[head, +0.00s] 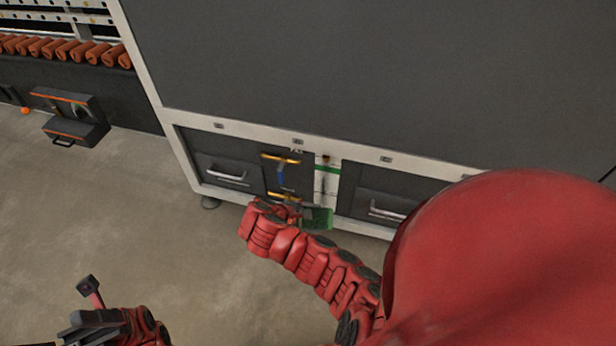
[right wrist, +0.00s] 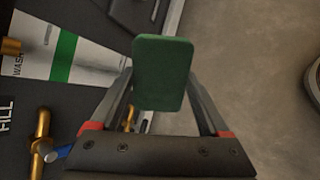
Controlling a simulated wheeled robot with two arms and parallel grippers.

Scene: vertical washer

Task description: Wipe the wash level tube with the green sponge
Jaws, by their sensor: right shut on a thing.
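The green sponge (right wrist: 163,72) is held between the two fingers of my right gripper (right wrist: 165,95), which is shut on it. In the head view the sponge (head: 317,218) is at the foot of the washer's front, by the lower end of the white wash level panel (head: 327,182). My right gripper (head: 302,212) is partly hidden by my arm there. In the right wrist view the white panel with a green band (right wrist: 64,57) and the word WASH lies left of the sponge. I cannot tell whether the sponge touches it. My left gripper (head: 95,325) is at the bottom left, its jaw state unclear.
Brass valves (head: 281,158) with a blue part sit left of the panel. Drawers with metal handles (head: 222,176) flank them. A grey box (head: 75,118) and orange rolls (head: 62,48) are at the far left. The floor (head: 150,220) in front is clear.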

